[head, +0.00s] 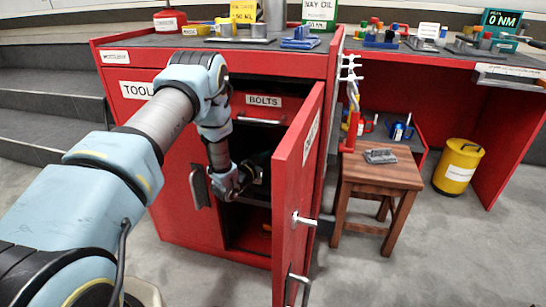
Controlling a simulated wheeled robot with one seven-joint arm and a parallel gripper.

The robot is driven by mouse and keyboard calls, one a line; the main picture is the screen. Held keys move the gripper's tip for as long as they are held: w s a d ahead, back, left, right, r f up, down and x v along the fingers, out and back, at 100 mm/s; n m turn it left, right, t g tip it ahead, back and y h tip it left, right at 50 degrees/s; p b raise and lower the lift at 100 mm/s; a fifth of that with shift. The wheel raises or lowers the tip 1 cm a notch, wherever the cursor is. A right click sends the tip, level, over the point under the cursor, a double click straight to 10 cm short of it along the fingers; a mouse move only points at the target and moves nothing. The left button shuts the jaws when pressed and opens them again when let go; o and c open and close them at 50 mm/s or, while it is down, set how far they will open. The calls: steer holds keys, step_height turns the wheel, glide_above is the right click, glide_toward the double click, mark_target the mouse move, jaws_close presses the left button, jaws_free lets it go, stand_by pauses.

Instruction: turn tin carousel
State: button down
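My arm reaches in from the left to the open red cabinet. My gripper (256,172) is at the cabinet's opening, below the drawer labelled BOLTS (263,101). Its fingers are dark and small against the dark interior, so I cannot tell whether they are open or shut, or touching anything. I cannot make out a tin carousel clearly. The cabinet inside is dark, and my wrist and the open door hide part of it. A dark shelf edge (256,201) shows just below the gripper.
The red cabinet door (297,180) stands open toward me, right of the gripper. A closed door labelled TOOL (138,90) is left. A wooden stool (375,184) with a grey object, and a yellow drum (459,167), stand right.

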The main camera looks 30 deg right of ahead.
steer(key=c, duration=0.5)
jaws_free()
steer(key=shift+a, duration=0.1)
steer(key=p+v, duration=0.2)
steer(key=v, duration=0.8)
steer(key=shift+s+a, duration=0.2)
steer(key=shift+a, duration=0.05)
